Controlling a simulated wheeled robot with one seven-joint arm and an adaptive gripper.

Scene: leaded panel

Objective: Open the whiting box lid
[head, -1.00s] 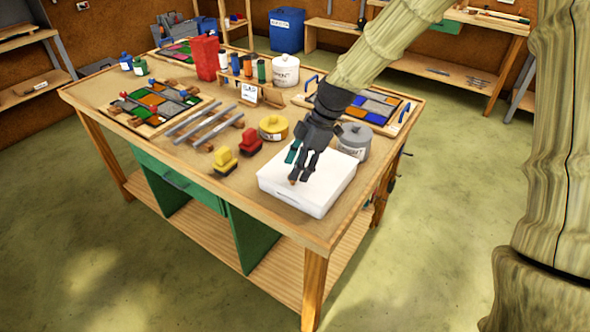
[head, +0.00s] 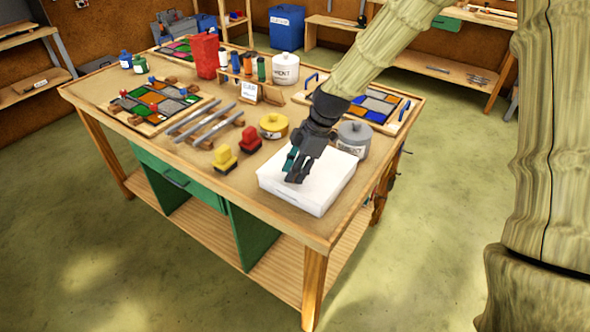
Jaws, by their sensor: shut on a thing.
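The whiting box, a low white box (head: 318,203), sits at the near right corner of the workbench. Its flat white lid (head: 335,174) looks level and down on the box. My gripper (head: 293,180) is over the left part of the lid, with its fingers pointing down. The fingers are close together, shut on the lid's small handle, which they hide. I see no gap between lid and box.
A grey lidded tin (head: 353,140) stands just behind the box. Leaded panels (head: 157,103) lie farther back. The bench's front right edge is close to the box.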

